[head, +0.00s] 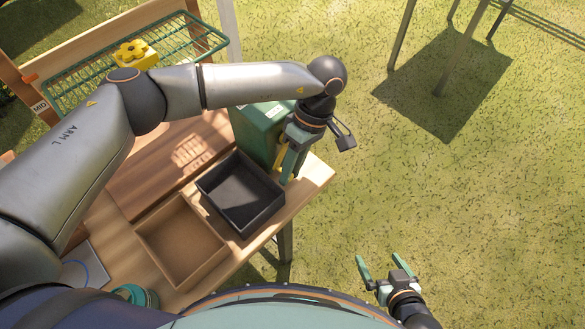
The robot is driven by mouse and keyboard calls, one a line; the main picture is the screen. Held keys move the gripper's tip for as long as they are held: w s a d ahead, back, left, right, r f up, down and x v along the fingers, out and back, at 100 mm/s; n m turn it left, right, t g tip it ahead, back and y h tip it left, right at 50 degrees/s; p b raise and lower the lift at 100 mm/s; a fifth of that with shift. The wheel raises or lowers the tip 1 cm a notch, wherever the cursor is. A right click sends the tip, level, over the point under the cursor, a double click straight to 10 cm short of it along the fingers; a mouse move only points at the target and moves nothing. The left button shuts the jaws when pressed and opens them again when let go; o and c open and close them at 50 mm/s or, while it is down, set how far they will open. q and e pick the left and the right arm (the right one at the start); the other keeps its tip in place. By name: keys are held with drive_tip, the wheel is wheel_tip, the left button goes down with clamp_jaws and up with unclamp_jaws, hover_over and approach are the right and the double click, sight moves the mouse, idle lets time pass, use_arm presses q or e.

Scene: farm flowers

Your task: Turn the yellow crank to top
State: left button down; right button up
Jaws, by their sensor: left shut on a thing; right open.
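The yellow crank (278,157) shows only as a small yellow part at the right side of the green box (258,128), partly hidden by my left gripper. My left gripper (286,172) points down at that side and is shut on the crank; the exact contact is hard to see. Which way the crank points cannot be told. My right gripper (377,270) is open and empty over the grass at the lower right, well apart from the table.
A black tray (268,218) and a brown tray (150,232) stand on the wooden table (318,176) in front of the box. A green wire rack (205,42) with a yellow flower-shaped thing (134,54) is at the back.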

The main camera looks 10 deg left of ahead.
use_arm(q)
drive_tip(key=c, duration=0.7)
unclamp_jaws()
